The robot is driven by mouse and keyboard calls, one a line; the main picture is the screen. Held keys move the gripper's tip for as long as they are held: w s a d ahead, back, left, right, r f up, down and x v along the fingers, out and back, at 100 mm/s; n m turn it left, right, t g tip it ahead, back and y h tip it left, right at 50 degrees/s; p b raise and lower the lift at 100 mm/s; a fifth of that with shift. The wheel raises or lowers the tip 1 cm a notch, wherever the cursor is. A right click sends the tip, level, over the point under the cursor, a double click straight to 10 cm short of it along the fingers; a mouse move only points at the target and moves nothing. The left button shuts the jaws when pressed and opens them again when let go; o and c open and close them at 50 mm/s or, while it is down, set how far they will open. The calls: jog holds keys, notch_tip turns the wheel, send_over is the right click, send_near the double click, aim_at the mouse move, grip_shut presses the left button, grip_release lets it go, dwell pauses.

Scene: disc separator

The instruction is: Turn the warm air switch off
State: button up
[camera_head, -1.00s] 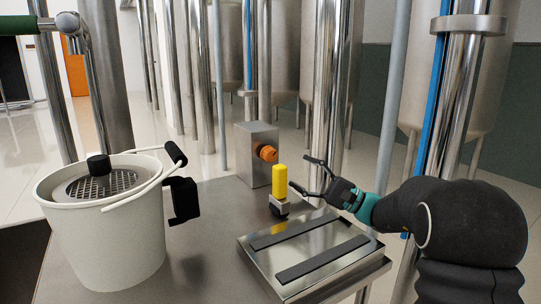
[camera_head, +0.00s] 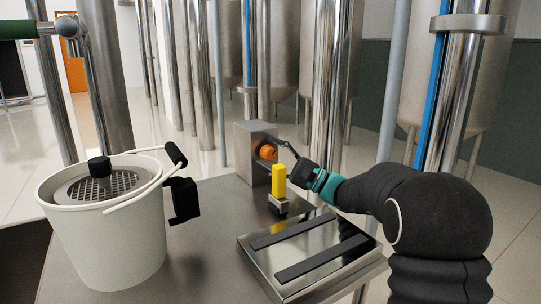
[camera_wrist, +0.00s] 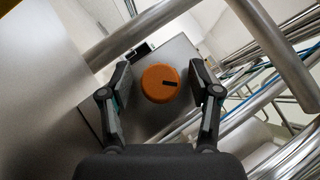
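The warm air switch is an orange round knob (camera_head: 267,152) on the side of a grey metal box (camera_head: 250,150) at the back of the steel table. In the wrist view the knob (camera_wrist: 160,83) sits between my two fingertips, with a dark pointer mark towards its right side. My gripper (camera_wrist: 161,85) is open, with one finger on each side of the knob and a visible gap to each. In the head view my gripper (camera_head: 285,160) is close to the knob, reaching in from the right. Whether the fingertips have reached the knob's depth is unclear.
A yellow-handled part (camera_head: 279,181) stands upright just in front of my gripper. A flat steel plate with two dark strips (camera_head: 310,250) lies at the front right. A white bucket (camera_head: 110,235) stands at left. Steel pipes (camera_head: 330,90) rise behind the table.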

jog(key=c, duration=1)
jog(key=shift+o, duration=0.2)
jog(key=shift+f+n+b, duration=0.1)
jog(key=shift+n+b, duration=0.2)
jog(key=shift+b, duration=0.05)
jog(key=n+g+h+b, duration=0.2)
jog(key=n, duration=0.1)
jog(key=shift+n, duration=0.3)
jog(key=shift+n+g+h+b, duration=0.55)
jog(key=shift+n+h, duration=1.05)
jog(key=shift+h, duration=0.2)
jog(key=o, duration=1.1)
jog(key=shift+o, duration=0.2)
jog(key=shift+d, duration=0.1)
